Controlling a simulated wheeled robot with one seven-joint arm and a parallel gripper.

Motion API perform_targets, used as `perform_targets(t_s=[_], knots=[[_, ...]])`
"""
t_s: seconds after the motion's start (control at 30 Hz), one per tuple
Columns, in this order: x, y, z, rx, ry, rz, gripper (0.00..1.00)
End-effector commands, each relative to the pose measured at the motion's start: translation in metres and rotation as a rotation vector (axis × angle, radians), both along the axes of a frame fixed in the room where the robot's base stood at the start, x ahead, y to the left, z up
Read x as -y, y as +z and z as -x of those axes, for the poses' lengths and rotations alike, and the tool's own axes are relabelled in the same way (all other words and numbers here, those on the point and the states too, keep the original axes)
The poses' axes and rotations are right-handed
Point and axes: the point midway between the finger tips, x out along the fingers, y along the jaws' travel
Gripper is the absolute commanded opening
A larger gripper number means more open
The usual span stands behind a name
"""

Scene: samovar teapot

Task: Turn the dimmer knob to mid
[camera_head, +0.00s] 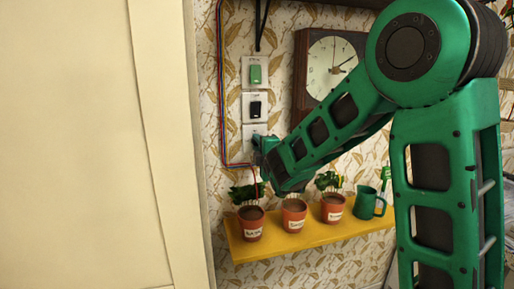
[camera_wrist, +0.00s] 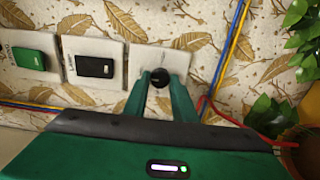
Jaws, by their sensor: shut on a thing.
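The dimmer knob (camera_wrist: 160,77) is a round black knob on a pale square wall plate (camera_wrist: 178,60), seen in the wrist view. My gripper (camera_wrist: 160,82) has its two green fingers on either side of the knob, shut on it. In the head view my gripper (camera_head: 262,146) reaches the lowest of the wall plates (camera_head: 249,131), and the knob is hidden behind it. I cannot tell the knob's pointer position.
A green switch (camera_head: 255,74) and a black switch (camera_head: 255,109) sit above the dimmer plate. A yellow shelf (camera_head: 300,240) below holds potted plants (camera_head: 294,216) and a green mug (camera_head: 366,204). A clock (camera_head: 331,66) hangs at right. Red and blue wires (camera_head: 219,90) run along the wall.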

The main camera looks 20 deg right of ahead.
Motion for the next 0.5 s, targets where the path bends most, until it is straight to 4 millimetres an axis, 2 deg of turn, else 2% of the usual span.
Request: perform_targets(t_s=[0.03,0.2,0.23,0.3,0.5], knots=[[-0.0022,-0.0053,0.0013,-0.012,0.004,-0.001,0.02],[-0.0023,-0.0058,0.0014,-0.012,0.004,-0.002,0.02],[-0.0023,-0.0059,0.0014,-0.013,0.004,-0.002,0.29],[-0.0022,-0.0055,0.0014,-0.012,0.004,-0.002,0.42],[-0.0012,-0.0031,0.0007,-0.007,0.002,-0.002,0.42]])
